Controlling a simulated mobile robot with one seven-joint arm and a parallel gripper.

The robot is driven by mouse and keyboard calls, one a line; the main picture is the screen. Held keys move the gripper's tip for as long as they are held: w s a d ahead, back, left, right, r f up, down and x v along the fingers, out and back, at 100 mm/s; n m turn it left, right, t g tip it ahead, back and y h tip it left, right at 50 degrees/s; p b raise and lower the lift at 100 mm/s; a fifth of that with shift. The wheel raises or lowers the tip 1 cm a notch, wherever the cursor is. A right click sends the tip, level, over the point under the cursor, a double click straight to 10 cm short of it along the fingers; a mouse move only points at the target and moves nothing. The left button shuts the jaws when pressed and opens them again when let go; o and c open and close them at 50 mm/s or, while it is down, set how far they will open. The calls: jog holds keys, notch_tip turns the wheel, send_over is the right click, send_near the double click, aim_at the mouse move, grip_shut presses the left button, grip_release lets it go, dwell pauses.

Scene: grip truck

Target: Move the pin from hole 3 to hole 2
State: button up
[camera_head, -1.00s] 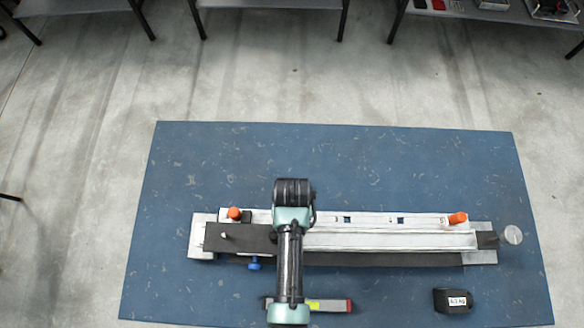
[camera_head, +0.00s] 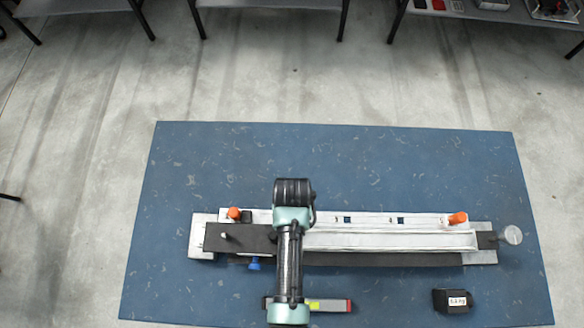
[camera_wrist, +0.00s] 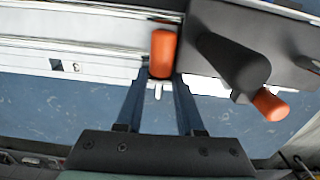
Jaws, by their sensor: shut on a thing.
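An orange pin (camera_wrist: 162,55) stands between my gripper's fingertips (camera_wrist: 161,88) in the wrist view. My gripper is shut on it. A narrow pale piece shows just below its orange head; I cannot tell whether its tip sits in a hole. In the head view my arm hides this pin. The white rail (camera_head: 375,218) shows two square holes (camera_head: 348,220) (camera_head: 400,221) right of my arm, with no pin visible in them. In the wrist view a square hole (camera_wrist: 55,65) with a small label, perhaps a 3, lies left of the pin.
A dark block (camera_wrist: 225,30) stands close right of the held pin, with another orange piece (camera_wrist: 270,104) beyond it. Orange pieces (camera_head: 234,213) (camera_head: 457,218) sit near both rail ends. A black weight (camera_head: 453,300) lies front right. The blue mat (camera_head: 330,160) behind is clear.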

jog(key=shift+r+p, duration=1.3)
jog(key=shift+p, duration=0.1)
jog(key=shift+r+p, duration=2.45)
jog(key=shift+p, duration=0.1)
notch_tip(320, 180, up, 8)
jog(key=p, duration=0.6)
jog(key=shift+f, duration=0.25)
